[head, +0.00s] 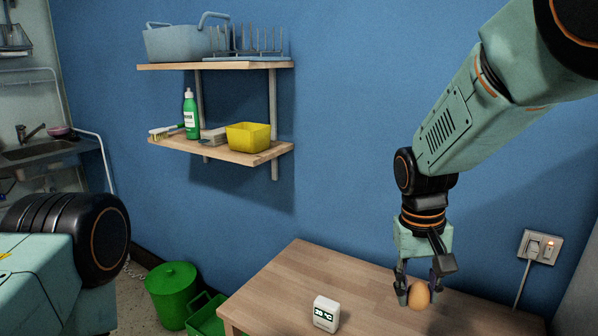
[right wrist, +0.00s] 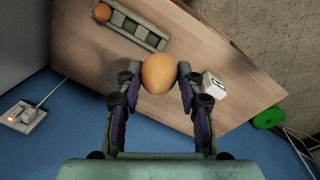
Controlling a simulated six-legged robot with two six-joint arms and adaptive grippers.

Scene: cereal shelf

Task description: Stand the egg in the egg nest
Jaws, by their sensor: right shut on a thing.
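My right gripper (head: 418,292) is shut on a brown egg (head: 420,299) over the wooden table. In the right wrist view the egg (right wrist: 158,73) sits between the two fingertips of the right gripper (right wrist: 157,78). A long grey holder with hollows (right wrist: 122,24), which looks like the egg nest, lies on the table beyond the egg in that view, apart from it. A second brown egg (right wrist: 102,12) is at the holder's far end. The holder is outside the head view. My left gripper is out of view.
A white display box (head: 326,312) stands on the table (head: 290,275), left of the egg. Wall shelves hold a yellow bin (head: 248,137), a green bottle (head: 190,114) and a grey-blue tub (head: 180,43). A green bin (head: 173,297) is on the floor. A wall socket (head: 540,246) is at right.

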